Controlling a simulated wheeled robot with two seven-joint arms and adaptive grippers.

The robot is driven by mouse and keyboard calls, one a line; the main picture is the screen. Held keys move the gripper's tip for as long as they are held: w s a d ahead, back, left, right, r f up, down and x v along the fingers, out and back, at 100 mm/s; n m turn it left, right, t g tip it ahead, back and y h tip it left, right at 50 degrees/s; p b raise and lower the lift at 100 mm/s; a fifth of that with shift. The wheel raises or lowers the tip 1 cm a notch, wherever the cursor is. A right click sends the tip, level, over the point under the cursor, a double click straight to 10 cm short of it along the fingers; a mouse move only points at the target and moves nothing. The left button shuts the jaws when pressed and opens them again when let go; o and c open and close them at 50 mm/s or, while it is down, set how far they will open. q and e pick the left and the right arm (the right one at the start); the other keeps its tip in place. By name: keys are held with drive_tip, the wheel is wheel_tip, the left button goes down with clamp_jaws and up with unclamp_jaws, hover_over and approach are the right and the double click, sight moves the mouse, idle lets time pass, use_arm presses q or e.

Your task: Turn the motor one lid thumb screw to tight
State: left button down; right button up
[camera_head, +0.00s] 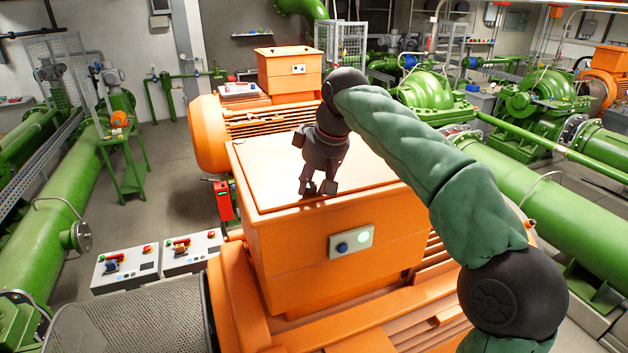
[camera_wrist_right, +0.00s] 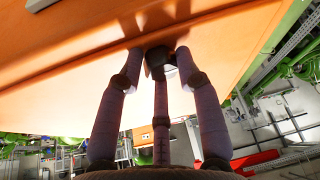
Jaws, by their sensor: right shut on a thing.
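The near orange motor carries a large orange box with a flat lid (camera_head: 268,180). My right gripper (camera_head: 318,190) points down at the lid, near its front left part. In the right wrist view the gripper (camera_wrist_right: 158,62) has its fingers closed around a small dark thumb screw (camera_wrist_right: 155,55) at the orange lid surface (camera_wrist_right: 60,50). The fingers hide part of the screw, and in the head view the screw cannot be made out. How tight it is cannot be told. My left gripper is not in view.
Two switch panels (camera_head: 125,268) (camera_head: 192,252) stand at the left. A second orange motor (camera_head: 207,135) is behind. Green pipes and pumps (camera_head: 425,88) line both sides.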

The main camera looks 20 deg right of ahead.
drive_tip(key=m, duration=0.2)
drive_tip(key=m+h+p, duration=0.1)
drive_tip(key=m, duration=0.1)
drive_tip(key=m+h, duration=0.1)
drive_tip(key=shift+a+r+m, duration=0.15)
drive_tip(key=shift+r+m, duration=0.2)
drive_tip(key=shift+m, duration=0.05)
drive_tip(key=m+h+p, duration=0.1)
drive_tip(key=m, duration=0.1)
drive_tip(key=m+h+p, duration=0.1)
drive_tip(key=m, duration=0.2)
drive_tip(key=shift+w+a+g, duration=0.1)
drive_tip(key=shift+w+g, duration=0.05)
drive_tip(key=shift+g, duration=0.15)
drive_tip(key=m, duration=0.3)
drive_tip(key=shift+a+g+h, duration=0.1)
drive_tip(key=shift+g+h, duration=0.2)
drive_tip(key=shift+g, duration=0.1)
drive_tip(key=shift+w+m+g+h+p, duration=0.15)
drive_tip(key=shift+m+g, duration=0.25)
drive_tip(key=shift+m, duration=0.65)
drive_tip(key=shift+m+g+h+p, duration=0.15)
drive_tip(key=shift+m+g+h, duration=0.2)
drive_tip(key=shift+m, duration=0.7)
